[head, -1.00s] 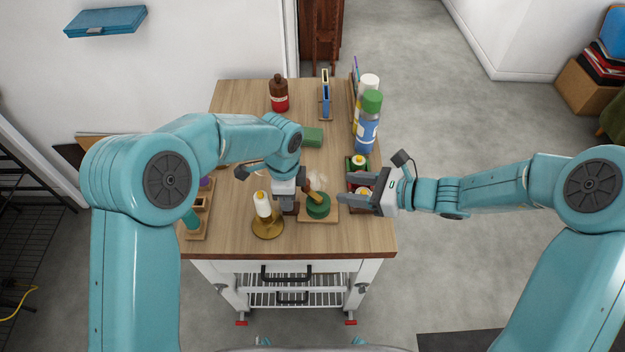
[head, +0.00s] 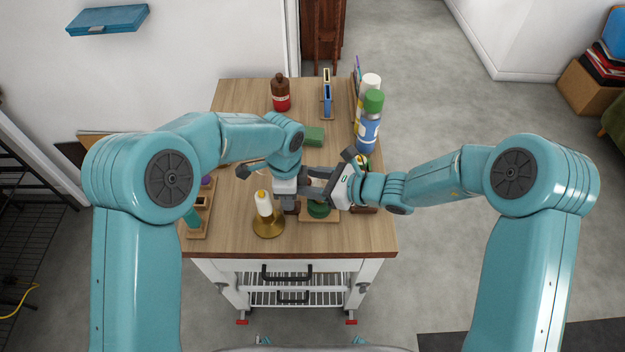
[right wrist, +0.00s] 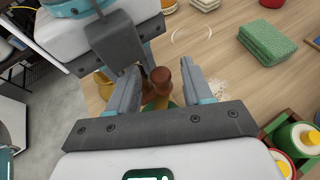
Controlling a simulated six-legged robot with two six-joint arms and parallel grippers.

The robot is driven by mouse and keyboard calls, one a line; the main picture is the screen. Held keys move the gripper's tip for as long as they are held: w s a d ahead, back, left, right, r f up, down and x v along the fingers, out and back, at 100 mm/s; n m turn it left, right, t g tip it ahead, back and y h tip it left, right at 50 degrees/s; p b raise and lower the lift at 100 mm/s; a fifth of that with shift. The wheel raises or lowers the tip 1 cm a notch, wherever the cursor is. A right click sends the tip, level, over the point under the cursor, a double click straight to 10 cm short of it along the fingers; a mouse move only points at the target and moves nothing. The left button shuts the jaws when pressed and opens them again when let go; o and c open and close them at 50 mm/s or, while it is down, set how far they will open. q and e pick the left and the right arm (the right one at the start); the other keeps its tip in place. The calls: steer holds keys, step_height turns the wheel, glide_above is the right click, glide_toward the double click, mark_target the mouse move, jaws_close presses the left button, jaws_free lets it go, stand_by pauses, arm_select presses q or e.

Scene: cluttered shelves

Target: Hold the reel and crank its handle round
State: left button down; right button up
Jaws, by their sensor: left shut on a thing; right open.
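The green reel (head: 318,210) sits on a light wooden base (head: 333,216) near the front of the wooden table. My left gripper (head: 290,206) points down at the reel's left side and is shut on the reel's brown block. The right gripper (head: 312,183) is open and reaches in from the right, above the reel. My grippers hide much of the reel and the handle in the head view.
A green sponge (head: 313,136) lies farther back. Several bottles, one blue with a green cap (head: 369,120), line the right edge.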

jaws_close()
steer(key=shift+s+a+n+g+y, duration=0.15)
steer(key=shift+n+g+y, duration=0.2)
steer(key=shift+n+g, duration=0.45)
steer(key=shift+s+a+n+g+y, duration=0.1)
steer(key=shift+n+g+y, duration=0.25)
steer(key=shift+n+g, duration=0.4)
jaws_free()
steer(key=shift+m, duration=0.25)
